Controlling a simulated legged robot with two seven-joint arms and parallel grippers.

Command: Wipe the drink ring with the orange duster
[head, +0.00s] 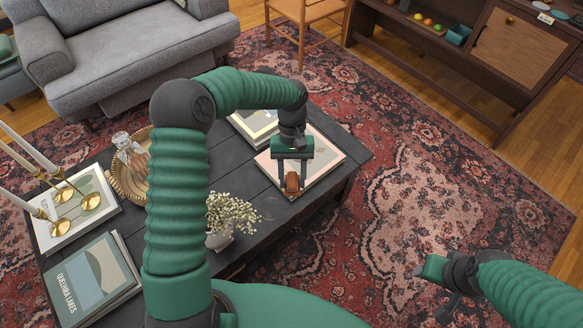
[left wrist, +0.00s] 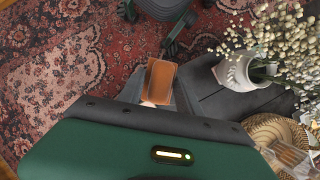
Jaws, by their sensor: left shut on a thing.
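The orange duster (head: 292,184) is a small orange-brown block held between the fingers of my left gripper (head: 291,172). The duster also shows in the left wrist view (left wrist: 159,82). I cannot tell whether it touches the surface below. A faint mark that may be the drink ring (head: 268,207) lies on the tabletop, left of and nearer than the duster. My right gripper (head: 436,288) is at the lower right over the rug, away from the table; its jaws are unclear.
A white vase of small flowers (head: 220,236) stands near the table's front edge. Books (head: 92,280), gold candle holders (head: 63,194) and a wicker tray with a glass decanter (head: 132,152) fill the left part. A pink book (head: 322,150) lies at the right end.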

